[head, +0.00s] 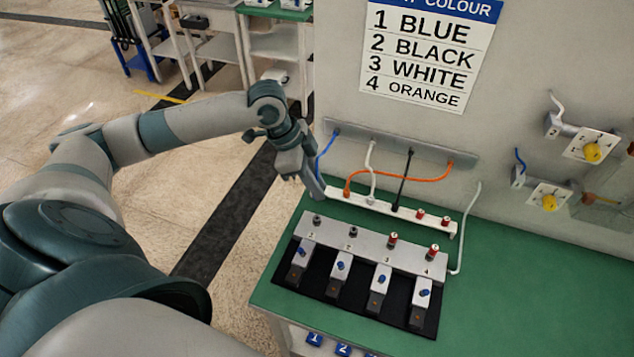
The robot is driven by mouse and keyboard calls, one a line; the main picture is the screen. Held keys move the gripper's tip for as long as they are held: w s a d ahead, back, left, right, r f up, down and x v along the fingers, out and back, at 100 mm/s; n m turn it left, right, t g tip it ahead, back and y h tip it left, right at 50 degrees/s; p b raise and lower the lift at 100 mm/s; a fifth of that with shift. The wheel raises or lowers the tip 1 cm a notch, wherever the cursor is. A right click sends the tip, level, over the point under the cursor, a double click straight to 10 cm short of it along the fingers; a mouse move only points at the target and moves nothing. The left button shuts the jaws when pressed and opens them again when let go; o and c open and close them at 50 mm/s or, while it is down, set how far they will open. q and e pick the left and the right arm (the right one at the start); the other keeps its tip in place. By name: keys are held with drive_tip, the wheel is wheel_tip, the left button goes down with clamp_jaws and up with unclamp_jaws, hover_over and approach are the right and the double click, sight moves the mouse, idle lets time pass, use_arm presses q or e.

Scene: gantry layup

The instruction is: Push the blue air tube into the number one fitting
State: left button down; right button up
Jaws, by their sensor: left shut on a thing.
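My left gripper (314,187) comes in from the left and is shut on the blue air tube (326,146), close to the left end of a white strip (407,211). The tube runs down from the grey rail (400,146) on the wall to my fingers; its free end is hidden by them. A pale manifold block (370,257) lies on the green bench in front, with a row of fittings on top. The leftmost fitting (317,220) is dark and stands below my gripper, apart from it. My right gripper is out of view.
Orange (400,178), white (369,167) and black (404,180) tubes run from the rail to the strip. A wall chart (425,50) reads 1 blue, 2 black, 3 white, 4 orange. Valves with blue knobs sit before the manifold. The green bench (540,290) is clear at right.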

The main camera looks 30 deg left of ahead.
use_arm(q)
drive_tip(key=shift+r+p, duration=0.15)
drive_tip(key=shift+p, duration=0.3)
drive_tip(key=shift+d+f+b, duration=0.1)
drive_tip(key=shift+f+b, duration=0.4)
drive_tip(key=shift+f, duration=0.3)
drive_tip(key=shift+f+b, duration=0.45)
drive_tip(key=shift+f, duration=1.6)
drive_tip(key=shift+f+b, duration=0.15)
drive_tip(key=shift+b, duration=0.15)
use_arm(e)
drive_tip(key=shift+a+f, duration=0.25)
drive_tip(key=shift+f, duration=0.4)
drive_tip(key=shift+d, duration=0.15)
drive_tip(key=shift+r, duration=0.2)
use_arm(q)
drive_tip(key=shift+p, duration=0.5)
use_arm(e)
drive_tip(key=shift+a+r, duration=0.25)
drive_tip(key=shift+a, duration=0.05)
